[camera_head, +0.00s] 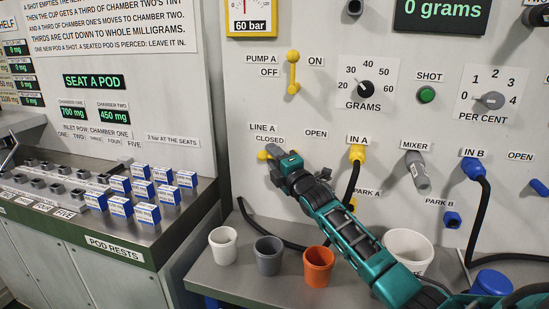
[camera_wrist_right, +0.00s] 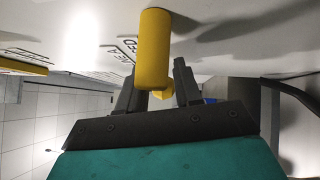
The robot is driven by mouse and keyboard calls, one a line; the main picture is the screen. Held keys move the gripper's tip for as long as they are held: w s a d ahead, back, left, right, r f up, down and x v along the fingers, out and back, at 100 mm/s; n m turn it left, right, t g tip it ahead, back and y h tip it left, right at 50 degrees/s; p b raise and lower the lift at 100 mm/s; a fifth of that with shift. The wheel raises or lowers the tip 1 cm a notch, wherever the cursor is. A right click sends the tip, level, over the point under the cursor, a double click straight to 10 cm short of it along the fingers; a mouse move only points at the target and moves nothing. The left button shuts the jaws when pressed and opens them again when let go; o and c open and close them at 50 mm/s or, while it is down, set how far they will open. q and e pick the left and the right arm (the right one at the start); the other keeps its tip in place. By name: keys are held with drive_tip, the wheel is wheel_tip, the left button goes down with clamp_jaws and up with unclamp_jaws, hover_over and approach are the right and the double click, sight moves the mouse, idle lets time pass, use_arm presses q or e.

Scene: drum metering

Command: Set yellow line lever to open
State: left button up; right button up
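The yellow line lever (camera_head: 264,155) is on the wall panel under the LINE A label, its yellow end beside the word CLOSED. OPEN is printed to its right. My gripper covers much of the lever in the head view. My right gripper (camera_head: 274,152) is at the lever. In the right wrist view, the yellow bar (camera_wrist_right: 154,45) stands between the two dark fingertips (camera_wrist_right: 160,80) of the right gripper. The fingers are apart, with a gap beside the right finger. Contact with the left finger is unclear. My left gripper is out of view.
Yellow connector IN A (camera_head: 357,153) with its black hose is right of the lever. Yellow pump A lever (camera_head: 292,72) is above. White (camera_head: 223,246), grey (camera_head: 268,256) and orange (camera_head: 318,266) cups stand on the bench below. A pod station with several blue-white boxes is left.

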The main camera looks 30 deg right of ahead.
clamp_jaws()
